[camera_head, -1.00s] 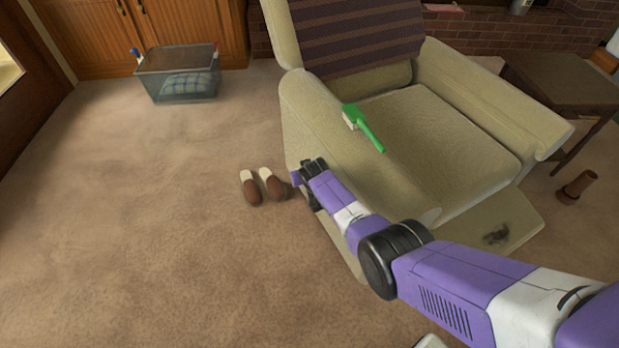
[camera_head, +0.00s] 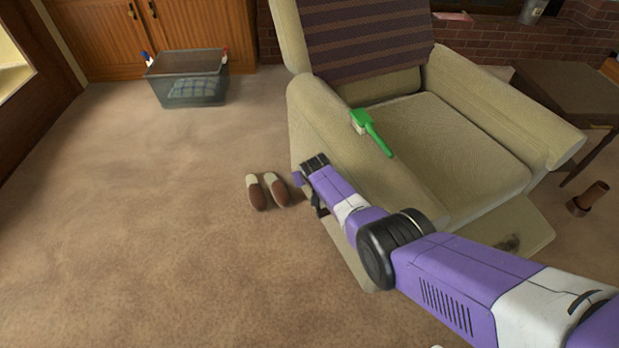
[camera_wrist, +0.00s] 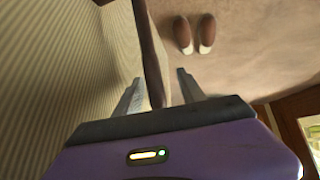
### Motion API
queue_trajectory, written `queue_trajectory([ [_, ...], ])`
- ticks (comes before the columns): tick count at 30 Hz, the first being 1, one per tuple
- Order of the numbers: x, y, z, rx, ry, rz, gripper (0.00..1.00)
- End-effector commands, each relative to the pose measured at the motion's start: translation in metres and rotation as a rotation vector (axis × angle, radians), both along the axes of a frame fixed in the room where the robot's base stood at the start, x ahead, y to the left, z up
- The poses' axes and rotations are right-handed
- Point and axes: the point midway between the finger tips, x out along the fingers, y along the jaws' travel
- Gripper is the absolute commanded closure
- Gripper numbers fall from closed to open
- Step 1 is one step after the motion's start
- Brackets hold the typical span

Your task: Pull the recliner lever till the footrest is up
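The beige recliner (camera_head: 345,165) stands right of centre in the head view. Its footrest panel (camera_head: 530,228) sticks out low at the front and slopes; its near part is hidden behind my arm. In the wrist view the lever (camera_wrist: 148,45), a brown wooden bar with a paler edge, stands beside the ribbed chair side (camera_wrist: 50,70). My gripper (camera_wrist: 158,80) is open, with one finger on each side of the lever and a gap showing at the right. In the head view my gripper (camera_head: 302,180) is low at the chair's left side; the lever is hidden there.
Brown-and-cream slippers (camera_head: 267,192) lie on the carpet just left of my gripper. A green brush-like object (camera_head: 372,132) lies on the chair's left armrest. A clear bin (camera_head: 188,78) stands at the back left, a dark side table (camera_head: 570,90) at the right. Carpet at left is free.

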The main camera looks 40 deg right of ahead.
Motion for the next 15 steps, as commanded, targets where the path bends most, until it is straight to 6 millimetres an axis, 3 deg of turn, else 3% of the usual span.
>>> queue_trajectory([
  [8,-0.002,-0.001,0.002,0.001,0.002,-0.004,0.53],
  [15,-0.013,0.005,0.022,0.001,0.002,-0.004,0.53],
])
